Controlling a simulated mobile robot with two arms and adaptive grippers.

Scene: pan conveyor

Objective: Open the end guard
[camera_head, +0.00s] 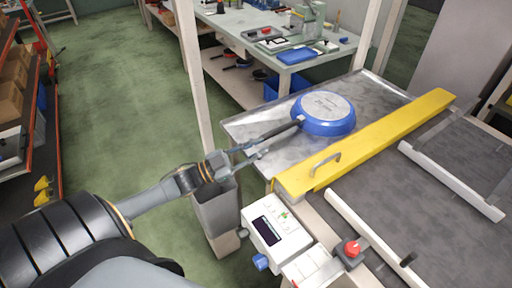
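The end guard (375,140) is a long yellow bar lying across the conveyor's end, with a grey handle (325,160) near its close end. A blue pan (326,114) lies upside down on the metal plate beyond the guard, its dark handle pointing left. My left gripper (262,146) is at the plate's left edge, left of the guard and close to the pan handle's end. Its two fingers look spread apart. I cannot tell whether they touch the pan handle. The guard's handle is free of the gripper. My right gripper is not in view.
A control box (277,222) with a display and a red knob (352,248) stand at the conveyor's near edge. White rails (450,180) run along the dark belt. A workbench (290,55) with tools is behind. Green floor (120,90) is open at left, beside a shelf.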

